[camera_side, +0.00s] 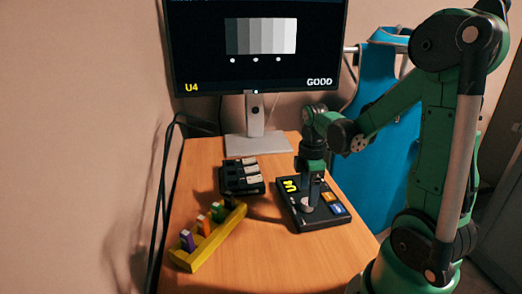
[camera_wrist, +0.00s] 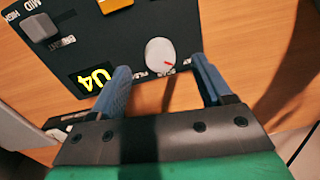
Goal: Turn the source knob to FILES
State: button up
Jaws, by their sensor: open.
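The black control panel (camera_side: 324,222) lies on the table under my gripper, with a lit yellow U4 display (camera_side: 290,186). In the wrist view the panel (camera_wrist: 105,40) shows a round pale knob (camera_wrist: 160,54) with a red pointer mark towards the lower right. The labels beside this knob are too small or covered to read. My gripper (camera_wrist: 161,72) is open, its two blue fingers spread on either side of the knob in the picture; contact cannot be told. In the side view my gripper (camera_side: 312,190) points down over the panel.
A grey control (camera_wrist: 40,27) sits by MID and HIGH. Orange and blue patches (camera_side: 332,202) are on the panel's right. A yellow rack (camera_side: 208,244) with coloured pieces and a black block (camera_side: 240,180) stand left. The monitor (camera_side: 256,45) reads U4 and GOOD.

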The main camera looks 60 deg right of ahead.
jog(key=shift+f, duration=1.35)
grip_shut()
